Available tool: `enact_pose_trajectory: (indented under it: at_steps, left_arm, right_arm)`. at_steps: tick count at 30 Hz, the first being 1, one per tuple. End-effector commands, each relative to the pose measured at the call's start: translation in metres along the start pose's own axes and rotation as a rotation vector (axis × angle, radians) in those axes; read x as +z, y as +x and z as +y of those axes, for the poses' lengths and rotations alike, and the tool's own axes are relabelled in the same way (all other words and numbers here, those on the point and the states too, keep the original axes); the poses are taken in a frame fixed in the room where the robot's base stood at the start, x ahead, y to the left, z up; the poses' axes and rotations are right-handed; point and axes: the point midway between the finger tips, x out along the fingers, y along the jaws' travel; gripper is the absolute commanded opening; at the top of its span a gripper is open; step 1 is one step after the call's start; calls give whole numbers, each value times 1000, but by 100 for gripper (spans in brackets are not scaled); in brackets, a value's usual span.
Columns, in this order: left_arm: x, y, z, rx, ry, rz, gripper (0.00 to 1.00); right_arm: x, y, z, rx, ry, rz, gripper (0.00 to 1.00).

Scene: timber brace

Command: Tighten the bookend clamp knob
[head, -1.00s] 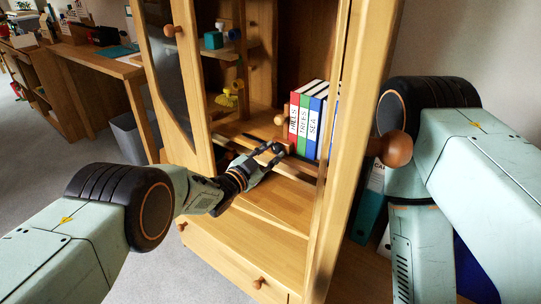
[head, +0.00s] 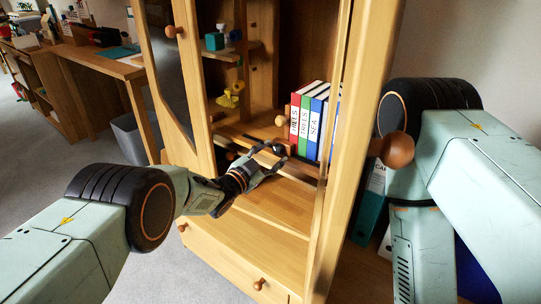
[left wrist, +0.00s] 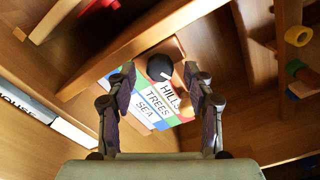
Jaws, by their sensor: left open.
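The dark round clamp knob (left wrist: 159,67) with a white pointer mark shows in the left wrist view, beside the row of books, next to a wooden bar. In the head view the knob (head: 278,148) is small and partly hidden by the fingers. My left gripper (left wrist: 159,74) is open, with one finger on each side of the knob in the picture; I cannot tell whether they touch it. In the head view the left gripper (head: 270,160) reaches into the cabinet at the lower shelf. My right gripper is not in view.
Red, green and blue books (head: 309,122) stand upright on the shelf. A pale wooden cabinet frame (head: 345,150) and a glazed door (head: 172,80) flank the opening. Small coloured objects (head: 230,94) sit on the left inner shelves. The cabinet front ledge (head: 270,205) is clear.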

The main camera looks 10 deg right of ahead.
Motion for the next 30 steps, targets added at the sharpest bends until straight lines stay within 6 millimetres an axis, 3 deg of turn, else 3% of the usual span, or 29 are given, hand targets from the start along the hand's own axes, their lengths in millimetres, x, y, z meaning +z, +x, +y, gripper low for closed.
enact_pose_trajectory:
  at_steps: [11, 30]
  left_arm:
    - [0, -20, 0, 2, 0, -2, 52]
    - [1, -102, -1, -1, -1, -3, 52]
  right_arm:
    - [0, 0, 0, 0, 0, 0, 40]
    - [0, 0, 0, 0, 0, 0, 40]
